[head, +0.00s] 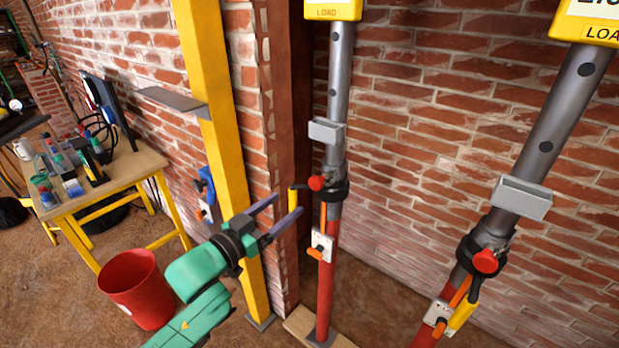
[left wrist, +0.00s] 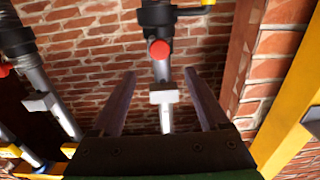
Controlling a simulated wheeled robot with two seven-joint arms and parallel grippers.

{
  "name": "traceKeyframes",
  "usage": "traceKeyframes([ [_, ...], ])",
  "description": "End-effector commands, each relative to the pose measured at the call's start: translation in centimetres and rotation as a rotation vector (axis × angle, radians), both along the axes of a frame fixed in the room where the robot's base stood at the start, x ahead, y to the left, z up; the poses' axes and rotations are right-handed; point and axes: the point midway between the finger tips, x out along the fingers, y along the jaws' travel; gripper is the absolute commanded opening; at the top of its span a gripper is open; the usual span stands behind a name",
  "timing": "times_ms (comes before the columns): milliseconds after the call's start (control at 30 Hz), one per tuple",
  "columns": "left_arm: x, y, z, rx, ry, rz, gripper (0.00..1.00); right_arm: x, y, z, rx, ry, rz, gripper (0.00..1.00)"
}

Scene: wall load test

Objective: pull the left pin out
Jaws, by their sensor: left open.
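The left pin (head: 316,183) shows as a round red head on the black collar of the left prop (head: 337,85), a grey tube above a red tube. The red head also shows in the left wrist view (left wrist: 159,50), between and beyond the fingers. My left gripper (head: 288,204) is open and empty, to the left of the left prop in the head view, apart from the pin. In the left wrist view its two fingers (left wrist: 162,92) stand wide apart with the prop between them in the picture. The pin's shaft is hidden. My right gripper is not in view.
A yellow handle (head: 294,201) sits close beside the left pin. A yellow post (head: 220,130) stands behind my left gripper. A second prop (head: 545,145) with a red head (head: 486,261) leans at right. A red bucket (head: 136,290) and a workbench (head: 140,165) are at left.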

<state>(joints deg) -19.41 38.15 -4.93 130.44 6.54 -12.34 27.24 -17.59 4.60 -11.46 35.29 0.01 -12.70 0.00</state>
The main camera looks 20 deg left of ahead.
Motion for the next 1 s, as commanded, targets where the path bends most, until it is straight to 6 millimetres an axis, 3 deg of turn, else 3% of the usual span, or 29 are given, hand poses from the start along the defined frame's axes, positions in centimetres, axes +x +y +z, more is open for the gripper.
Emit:
traceKeyframes([
  [433, 9.7, -3.8, 0.3, 0.001, -0.001, 0.002, 0.78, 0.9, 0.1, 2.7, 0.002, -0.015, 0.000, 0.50],
  [600, 11.2, -4.5, 0.1, 0.002, -0.001, 0.000, 0.78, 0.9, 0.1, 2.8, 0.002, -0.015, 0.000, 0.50],
  [800, 11.3, -4.5, 0.0, 0.002, 0.000, 0.000, 0.78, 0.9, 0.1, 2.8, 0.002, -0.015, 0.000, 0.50],
  [833, 11.3, -4.5, 0.0, 0.003, 0.000, 0.000, 0.74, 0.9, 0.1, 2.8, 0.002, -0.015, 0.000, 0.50],
  [1000, 11.2, -4.5, 0.0, 0.002, 0.000, 0.001, 0.09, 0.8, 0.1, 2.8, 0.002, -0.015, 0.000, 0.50],
])
